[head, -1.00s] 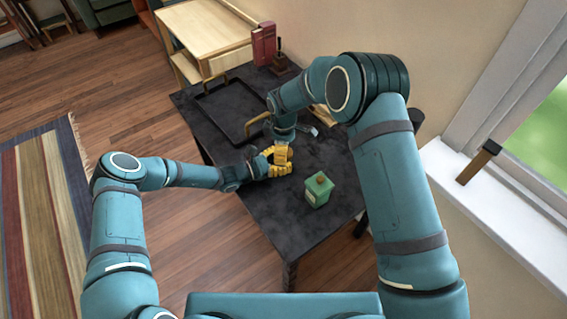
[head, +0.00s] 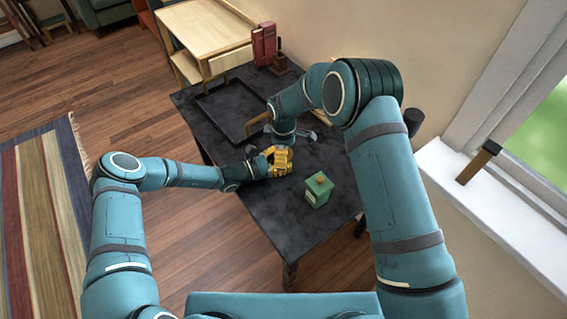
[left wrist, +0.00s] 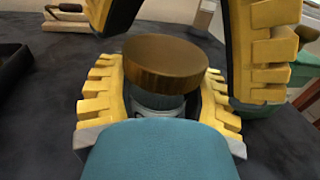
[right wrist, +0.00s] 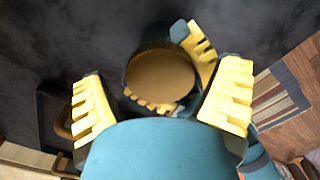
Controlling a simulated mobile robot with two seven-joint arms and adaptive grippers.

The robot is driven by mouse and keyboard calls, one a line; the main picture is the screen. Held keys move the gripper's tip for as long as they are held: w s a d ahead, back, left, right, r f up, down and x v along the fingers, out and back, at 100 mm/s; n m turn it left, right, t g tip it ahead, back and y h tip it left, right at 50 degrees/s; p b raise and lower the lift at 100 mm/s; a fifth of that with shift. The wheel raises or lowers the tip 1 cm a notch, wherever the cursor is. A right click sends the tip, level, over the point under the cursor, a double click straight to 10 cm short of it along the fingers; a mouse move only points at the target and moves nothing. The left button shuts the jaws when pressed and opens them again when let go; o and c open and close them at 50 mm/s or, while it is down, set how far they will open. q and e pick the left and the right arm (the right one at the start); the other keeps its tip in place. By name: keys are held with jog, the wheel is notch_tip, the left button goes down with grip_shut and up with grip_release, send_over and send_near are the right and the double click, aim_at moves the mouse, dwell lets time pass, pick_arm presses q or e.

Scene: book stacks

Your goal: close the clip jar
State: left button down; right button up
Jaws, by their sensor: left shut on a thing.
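The clip jar shows in the left wrist view as a clear body (left wrist: 156,104) under a round brown lid (left wrist: 165,62). The lid looks slightly tilted there; I cannot tell whether it is seated. My left gripper (head: 268,163) is shut around the jar's body, with yellow fingers on both sides. My right gripper (right wrist: 162,78) is open above the jar, its fingers apart on either side of the lid, seen from above in the right wrist view. No clip can be made out. In the head view the grippers mostly hide the jar.
A black tray (head: 203,98) lies at the table's far left. Red books (head: 264,44) and a wooden desk unit (head: 205,32) stand at the back. The near table end is clear.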

jog(key=shift+r, duration=2.25)
notch_tip(320, 180, up, 4)
jog(key=shift+f, duration=0.2)
jog(key=shift+f, duration=0.1)
jog(key=shift+f, duration=4)
